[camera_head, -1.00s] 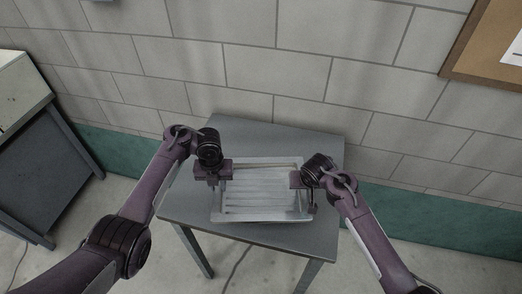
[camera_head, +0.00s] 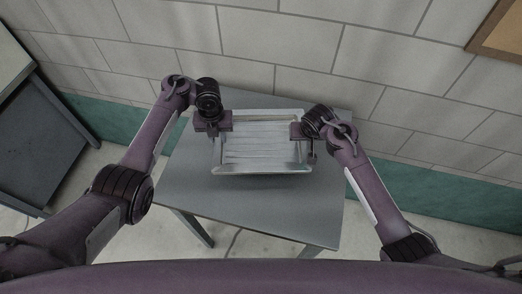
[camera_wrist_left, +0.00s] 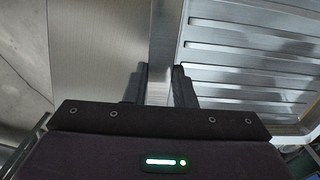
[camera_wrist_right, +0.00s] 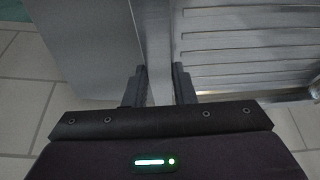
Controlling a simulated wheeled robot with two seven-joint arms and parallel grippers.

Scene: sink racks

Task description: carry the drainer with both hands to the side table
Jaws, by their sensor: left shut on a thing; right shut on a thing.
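The drainer (camera_head: 262,150) is a shallow silver-grey metal tray with a ridged floor and raised rims. In the head view it is over the grey side table (camera_head: 265,206), towards the wall; I cannot tell whether it touches the top. My left gripper (camera_head: 214,129) is shut on its left rim, and the wrist view shows that rim (camera_wrist_left: 161,60) between the fingers (camera_wrist_left: 159,87). My right gripper (camera_head: 306,133) is shut on the right rim, which shows between the fingers (camera_wrist_right: 159,88) in the right wrist view. The fingers hide short stretches of both rims.
A pale tiled wall (camera_head: 270,40) with a green lower band (camera_head: 425,195) stands behind the table. A dark grey cabinet (camera_head: 35,140) is at the far left. A cork board (camera_head: 500,35) hangs at upper right. The table's front part is bare.

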